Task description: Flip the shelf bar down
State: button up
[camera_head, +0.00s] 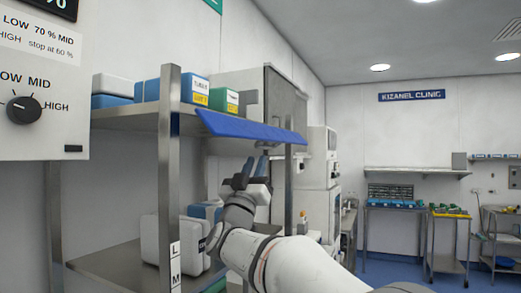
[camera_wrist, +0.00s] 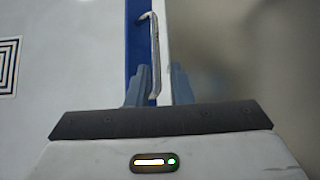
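The blue shelf bar (camera_head: 250,127) runs along the front edge of the upper metal shelf and juts outward, slightly tilted. In the wrist view it is a narrow upright blue strip (camera_wrist: 134,50) beside a pale strip, with a thin grey handle (camera_wrist: 155,55) along it. My gripper (camera_head: 254,165) is just below the bar in the head view, fingers pointing up. In the wrist view my gripper (camera_wrist: 160,85) has its fingers apart, with the handle's lower end in line with the gap between them. Whether they touch the handle cannot be told.
The upper shelf holds blue and white boxes (camera_head: 112,86) and a green box (camera_head: 223,100). A metal post (camera_head: 169,180) stands left of my arm. White containers (camera_head: 160,240) sit on the lower shelf.

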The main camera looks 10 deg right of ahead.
aim_at(262, 146)
jog(key=p+x, duration=0.2)
jog(key=x, duration=0.5)
jog(key=shift+d, duration=0.1)
jog(key=shift+c, duration=0.3)
grip_shut()
